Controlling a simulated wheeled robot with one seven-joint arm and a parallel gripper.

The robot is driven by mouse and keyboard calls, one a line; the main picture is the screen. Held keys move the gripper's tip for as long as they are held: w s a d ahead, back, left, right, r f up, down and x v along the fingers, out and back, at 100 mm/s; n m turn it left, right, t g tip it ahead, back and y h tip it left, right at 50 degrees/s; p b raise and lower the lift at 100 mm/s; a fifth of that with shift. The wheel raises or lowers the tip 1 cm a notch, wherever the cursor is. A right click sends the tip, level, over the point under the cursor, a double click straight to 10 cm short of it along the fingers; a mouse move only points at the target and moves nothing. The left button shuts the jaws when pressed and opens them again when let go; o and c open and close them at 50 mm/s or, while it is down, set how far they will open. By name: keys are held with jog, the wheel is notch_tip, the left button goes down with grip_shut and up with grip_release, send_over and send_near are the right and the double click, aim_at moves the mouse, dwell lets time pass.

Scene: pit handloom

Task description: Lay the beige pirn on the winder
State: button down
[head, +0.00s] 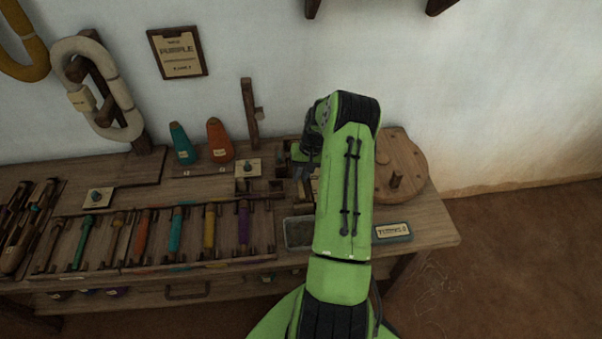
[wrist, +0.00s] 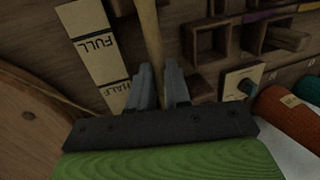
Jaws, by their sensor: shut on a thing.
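My gripper shows in the wrist view (wrist: 162,88), shut on the beige pirn (wrist: 151,38), a slim pale rod running up from between the fingers. The pirn's far end leaves the top of the picture. A round wooden wheel with a peg (head: 409,158), apparently part of the winder, stands at the bench's right end. Its edge shows at left in the wrist view (wrist: 25,125). I cannot tell whether the pirn touches anything below.
A FULL/HALF card (wrist: 97,43) lies beside the pirn. Small open wooden boxes (wrist: 192,45) are at its right. An orange cone (head: 219,143) and a teal cone (head: 182,146) stand at the back. Racked coloured pirns (head: 174,231) fill the left. A TURNS sign (head: 393,232) is at front right.

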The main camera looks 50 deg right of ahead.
jog(key=c, duration=0.7)
grip_release()
jog(key=shift+r, duration=0.15)
jog(key=p+v, duration=0.2)
jog(key=a+p+v, duration=0.1)
jog(key=v, duration=0.2)
jog(key=w+p+v, duration=0.1)
jog(key=p+v, duration=0.1)
jog(key=v, duration=0.1)
jog(key=shift+a+r+p, duration=0.15)
jog(key=shift+a+p, duration=0.2)
